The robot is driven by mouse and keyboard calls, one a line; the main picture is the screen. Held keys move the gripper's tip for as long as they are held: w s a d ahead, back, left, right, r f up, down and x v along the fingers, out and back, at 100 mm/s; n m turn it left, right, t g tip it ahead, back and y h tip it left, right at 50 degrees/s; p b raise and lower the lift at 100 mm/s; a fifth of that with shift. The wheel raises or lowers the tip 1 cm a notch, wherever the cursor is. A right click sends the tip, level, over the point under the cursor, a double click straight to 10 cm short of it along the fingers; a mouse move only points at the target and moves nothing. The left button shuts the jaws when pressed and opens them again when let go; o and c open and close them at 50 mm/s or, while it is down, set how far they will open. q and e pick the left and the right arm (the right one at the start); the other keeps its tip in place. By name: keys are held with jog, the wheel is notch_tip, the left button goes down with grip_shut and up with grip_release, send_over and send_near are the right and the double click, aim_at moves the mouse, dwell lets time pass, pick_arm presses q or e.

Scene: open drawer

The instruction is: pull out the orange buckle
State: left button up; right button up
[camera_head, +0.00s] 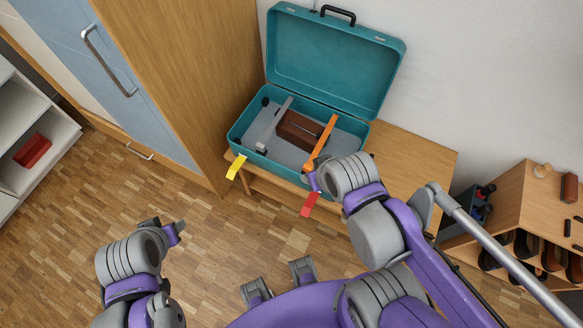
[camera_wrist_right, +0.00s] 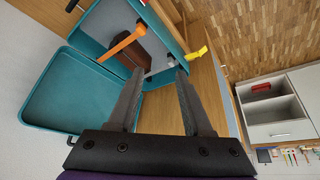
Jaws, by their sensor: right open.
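The orange buckle (camera_head: 321,143) is a slim bar slanting across the right part of the open teal case (camera_head: 238,135). It also shows in the right wrist view (camera_wrist_right: 121,43), beyond my fingers and to their left. My right gripper (camera_head: 312,182) is at the case's front right edge, close to the buckle's near end. In the wrist view its two fingers (camera_wrist_right: 160,72) stand apart, with nothing held between them. My left gripper (camera_head: 176,232) is low on the left, away from the case; its finger opening cannot be made out.
A brown block (camera_head: 298,131) and a grey bar (camera_head: 274,124) lie in the case. Yellow (camera_head: 236,167) and red (camera_head: 310,204) tags hang at its front. The case is on a wooden bench (camera_head: 413,152) between a tall cabinet (camera_head: 189,66) and a shoe rack (camera_head: 522,198).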

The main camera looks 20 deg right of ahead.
jog(key=shift+o, duration=2)
jog(key=shift+w+f, duration=0.1)
jog(key=shift+f, duration=0.1)
pick_arm(q)
notch_tip(320, 180, down, 14)
jog(key=s+b, duration=0.2)
jog(key=b, duration=1)
jog(key=shift+r+g, duration=0.25)
jog(key=shift+g, duration=0.05)
pick_arm(e)
jog(key=m+g, duration=0.5)
jog(key=m, duration=0.5)
send_over(308, 167)
notch_tip(308, 167, down, 22)
jog(key=shift+r, duration=0.15)
notch_tip(308, 167, down, 9)
jog(key=b, duration=0.6)
pick_arm(q)
notch_tip(308, 167, down, 7)
jog(key=shift+w, duration=0.15)
